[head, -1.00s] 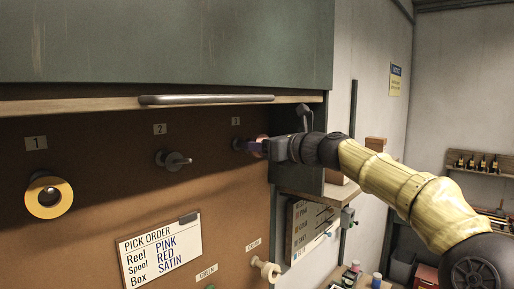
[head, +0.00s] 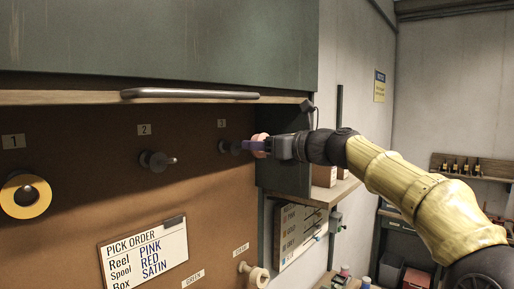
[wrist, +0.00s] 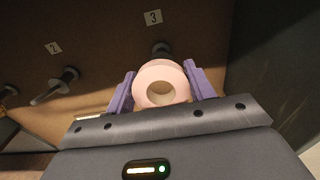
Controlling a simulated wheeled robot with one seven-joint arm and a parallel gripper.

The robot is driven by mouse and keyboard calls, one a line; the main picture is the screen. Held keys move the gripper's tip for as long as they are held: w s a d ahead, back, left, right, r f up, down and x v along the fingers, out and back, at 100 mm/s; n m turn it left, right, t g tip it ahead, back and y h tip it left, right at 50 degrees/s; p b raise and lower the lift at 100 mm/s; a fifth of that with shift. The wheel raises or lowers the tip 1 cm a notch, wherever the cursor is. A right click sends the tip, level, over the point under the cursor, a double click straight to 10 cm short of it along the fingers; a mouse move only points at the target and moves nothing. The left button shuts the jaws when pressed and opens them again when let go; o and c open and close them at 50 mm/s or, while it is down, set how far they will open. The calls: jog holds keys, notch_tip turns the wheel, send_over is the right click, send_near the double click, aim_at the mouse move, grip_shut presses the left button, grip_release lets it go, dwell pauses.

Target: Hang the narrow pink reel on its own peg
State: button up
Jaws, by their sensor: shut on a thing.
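The narrow pink reel (wrist: 146,92) is held between the two purple fingers of my gripper (wrist: 160,88), its open centre facing the wrist camera. In the head view, the reel (head: 260,143) shows at the jaws of my gripper (head: 258,146), partly covered by a finger. Peg 3 (wrist: 161,49) is behind the reel in the wrist view, mostly hidden by it. In the head view, peg 3 (head: 229,146) lies just left of the reel. I cannot tell whether its tip is inside the reel. Peg 2 (head: 158,161) is bare. A yellow reel (head: 15,202) hangs on peg 1.
A pick-order card (head: 142,252) reads Reel PINK. A legend board (head: 300,236) lists pink, gold and grey; its numbers are unclear. A cream spool (head: 256,276) sits low on the board. A shelf edge with a bar handle (head: 190,94) juts out above the pegs.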

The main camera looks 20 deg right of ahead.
jog(key=v, duration=0.1)
jog(key=b+v, duration=0.1)
jog(key=shift+s+d+r, duration=0.2)
jog(key=shift+s+r, duration=0.05)
jog(key=shift+s, duration=0.1)
jog(key=shift+w+a+f, duration=0.1)
jog(key=shift+a, duration=0.05)
dwell(0.4)
